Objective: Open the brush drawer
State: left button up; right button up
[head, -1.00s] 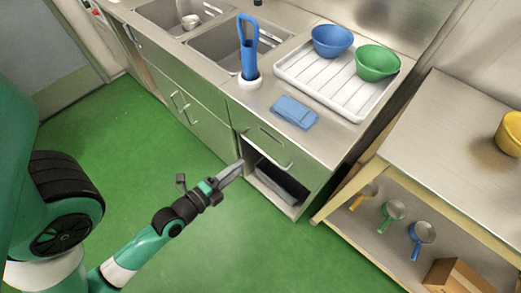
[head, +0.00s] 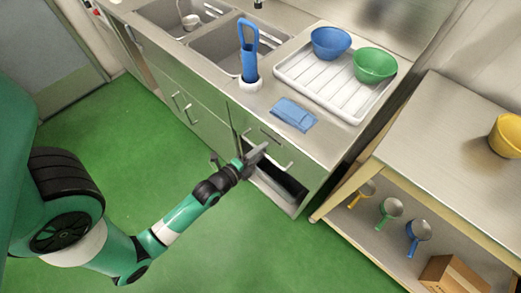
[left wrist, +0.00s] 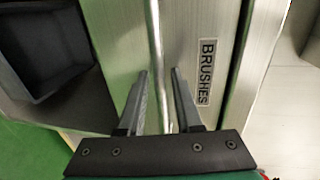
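The brush drawer (head: 302,166) is a steel front under the counter, right of the sinks. It looks flush with the cabinet. Its BRUSHES label (left wrist: 206,72) is readable in the left wrist view. The drawer's bar handle (left wrist: 156,60) runs between the two fingers of my left gripper (left wrist: 160,100). The fingers are apart, one on each side of the bar, with a visible gap; I cannot tell whether either touches it. In the head view my left gripper (head: 258,153) is at the drawer front and covers part of the handle. My right gripper is in neither view.
Below the drawer is an open compartment with a dark grey bin (left wrist: 40,45). Green floor in front is clear.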

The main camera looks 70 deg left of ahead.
pick_arm(q)
grip_shut()
dwell(1.2)
